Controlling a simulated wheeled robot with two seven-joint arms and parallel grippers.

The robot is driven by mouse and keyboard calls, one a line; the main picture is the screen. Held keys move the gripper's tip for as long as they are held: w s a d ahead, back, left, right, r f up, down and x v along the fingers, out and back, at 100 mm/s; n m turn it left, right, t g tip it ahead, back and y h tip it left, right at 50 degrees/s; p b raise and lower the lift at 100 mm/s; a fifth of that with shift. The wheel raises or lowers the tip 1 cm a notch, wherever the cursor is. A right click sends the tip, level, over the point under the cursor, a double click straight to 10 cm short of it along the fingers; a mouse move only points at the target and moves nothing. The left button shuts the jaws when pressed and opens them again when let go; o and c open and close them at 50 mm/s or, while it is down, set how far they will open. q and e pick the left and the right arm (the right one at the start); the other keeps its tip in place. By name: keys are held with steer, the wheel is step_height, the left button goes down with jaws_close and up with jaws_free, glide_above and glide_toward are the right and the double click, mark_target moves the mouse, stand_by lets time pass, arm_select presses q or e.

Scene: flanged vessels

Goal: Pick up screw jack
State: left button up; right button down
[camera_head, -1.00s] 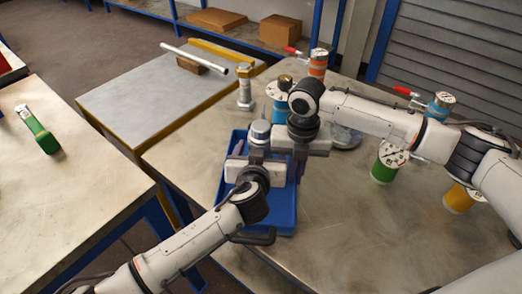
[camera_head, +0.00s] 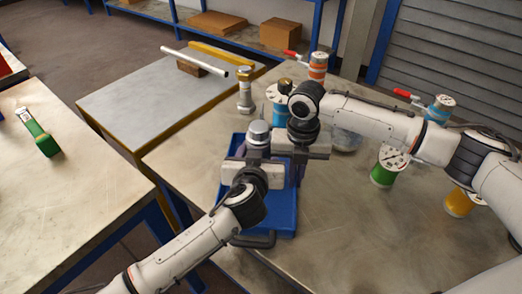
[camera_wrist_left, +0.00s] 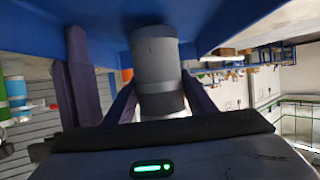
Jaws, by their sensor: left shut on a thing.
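The screw jack, seen as a grey cylinder with a silver domed top (camera_head: 258,132), stands upright at my left gripper (camera_head: 257,152) above the blue tray (camera_head: 284,221). In the left wrist view the grey cylinder (camera_wrist_left: 157,72) is between the dark fingers of my left gripper (camera_wrist_left: 160,98), which is shut on it. Its lower part is hidden in the head view, so I cannot tell whether it touches the tray. My right gripper (camera_head: 300,158) points down at the tray's right side, close beside the left one. Its fingertips are mostly hidden.
A silver bolt-like post with a brass top (camera_head: 245,90) stands behind the tray. A green-based canister (camera_head: 382,174) and a yellow one (camera_head: 459,201) stand right, near my right arm. The front right tabletop is clear.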

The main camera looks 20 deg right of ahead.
arm_select(q)
steer(key=s+a, duration=0.1)
steer(key=a, duration=0.1)
steer(key=s+a, duration=0.1)
steer(key=a, duration=0.1)
steer(key=s+a, duration=0.1)
steer(key=shift+s+a, duration=0.4)
step_height(320, 180, up, 14)
steer(key=shift+a, duration=0.1)
arm_select(e)
steer(key=c, duration=1.9)
jaws_free()
arm_select(q)
steer(key=shift+s+f, duration=0.1)
arm_select(e)
step_height(320, 180, up, 12)
